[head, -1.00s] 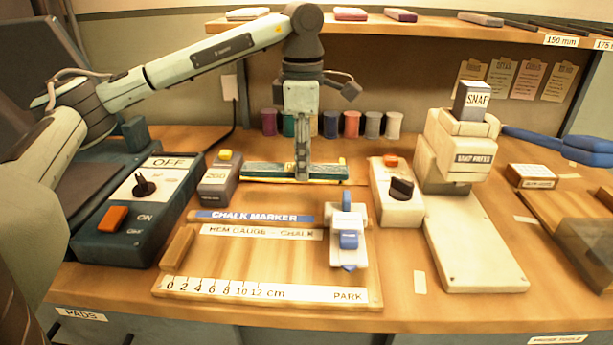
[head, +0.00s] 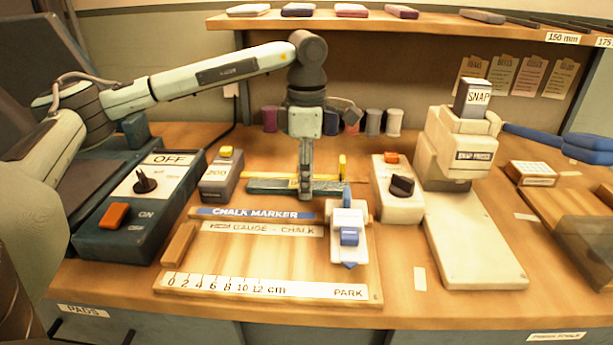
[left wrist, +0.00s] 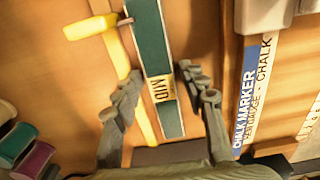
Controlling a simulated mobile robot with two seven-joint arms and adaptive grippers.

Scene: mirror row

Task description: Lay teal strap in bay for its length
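The teal strap (head: 270,186) lies flat across the bench behind the chalk marker board. In the left wrist view the strap (left wrist: 151,35) has a cream band marked MID. My left gripper (head: 305,192) reaches down over its middle. In the left wrist view the open fingers of my gripper (left wrist: 158,78) stand on either side of the strap at the MID band, with a gap at the left finger. A yellow gauge (head: 343,183) with an upright jaw lies just behind the strap. Shelf bays at upper right carry labels 150 mm (head: 562,39) and 175. My right gripper is not in view.
The chalk board (head: 270,263) with its white slider (head: 348,225) is in front of the strap. A ZERO box (head: 221,175) stands left, a switch box (head: 398,190) right, then the snap press (head: 460,150). Thread spools (head: 394,122) stand behind. A shelf (head: 340,22) overhangs the back.

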